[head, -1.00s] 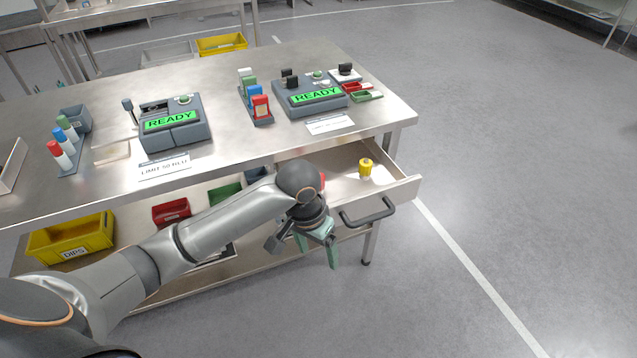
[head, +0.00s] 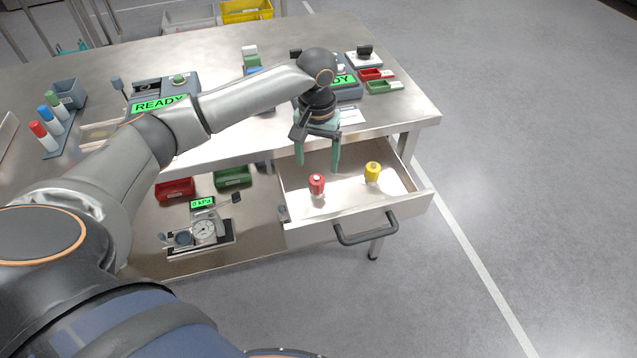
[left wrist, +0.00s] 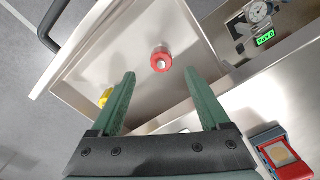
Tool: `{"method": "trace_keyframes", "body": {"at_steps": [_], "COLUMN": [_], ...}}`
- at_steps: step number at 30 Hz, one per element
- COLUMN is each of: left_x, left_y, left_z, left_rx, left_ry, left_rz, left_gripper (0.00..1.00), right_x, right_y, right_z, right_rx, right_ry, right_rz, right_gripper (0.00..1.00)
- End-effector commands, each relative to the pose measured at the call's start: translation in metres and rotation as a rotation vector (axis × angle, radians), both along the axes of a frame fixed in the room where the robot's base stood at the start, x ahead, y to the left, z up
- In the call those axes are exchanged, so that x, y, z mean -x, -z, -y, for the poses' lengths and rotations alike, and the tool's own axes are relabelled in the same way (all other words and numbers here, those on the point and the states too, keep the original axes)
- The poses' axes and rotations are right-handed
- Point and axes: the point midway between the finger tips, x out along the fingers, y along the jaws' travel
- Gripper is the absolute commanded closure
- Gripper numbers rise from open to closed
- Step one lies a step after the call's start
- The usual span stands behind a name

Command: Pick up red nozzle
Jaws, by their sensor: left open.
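The red nozzle (head: 317,184) stands upright in the open drawer (head: 352,212), left of the yellow nozzle (head: 372,171). My left gripper (head: 317,165) is open and empty, pointing down over the back of the drawer, above and a little behind the red nozzle. In the left wrist view the red nozzle (left wrist: 161,59) shows ahead of and between the green fingers (left wrist: 160,88), not touched by them. The yellow nozzle (left wrist: 106,97) is partly hidden behind one finger there. My right gripper is not in view.
The drawer's handle (head: 366,229) sticks out at the front. The tabletop edge is close behind my left gripper. Devices with READY screens (head: 160,104) stand on the table. A gauge unit (head: 203,230) and red and green bins (head: 232,176) are on the lower shelf.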

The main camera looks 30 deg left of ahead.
Motion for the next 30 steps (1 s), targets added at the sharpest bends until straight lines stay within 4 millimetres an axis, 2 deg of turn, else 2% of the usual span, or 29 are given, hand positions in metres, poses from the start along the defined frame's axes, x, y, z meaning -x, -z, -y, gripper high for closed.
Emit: {"method": "trace_keyframes", "body": {"at_steps": [1, 3, 10, 18, 27, 30], "left_x": [0.001, 0.000, 0.000, -0.001, -0.001, -0.001], "left_y": [0.011, 0.019, 0.037, 0.075, 0.081, 0.081], "left_z": [0.000, 0.000, -0.001, -0.003, -0.003, -0.003], "left_rx": [0.000, 0.001, 0.000, 0.000, -0.001, -0.001], "left_ry": [0.000, 0.000, 0.001, 0.002, 0.002, 0.002], "left_rz": [-0.003, -0.002, 0.000, 0.000, 0.002, 0.002], "left_gripper": [0.21, 0.21, 0.21, 0.21, 0.21, 0.30], "right_x": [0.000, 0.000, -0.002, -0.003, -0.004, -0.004], "right_y": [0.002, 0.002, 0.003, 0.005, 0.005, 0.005], "right_z": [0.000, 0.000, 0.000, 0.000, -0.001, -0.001], "right_rx": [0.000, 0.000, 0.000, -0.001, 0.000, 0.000], "right_ry": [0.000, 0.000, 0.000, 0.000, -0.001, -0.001], "right_rz": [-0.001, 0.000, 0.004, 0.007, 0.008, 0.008], "right_gripper": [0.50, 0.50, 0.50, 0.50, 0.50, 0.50]}}
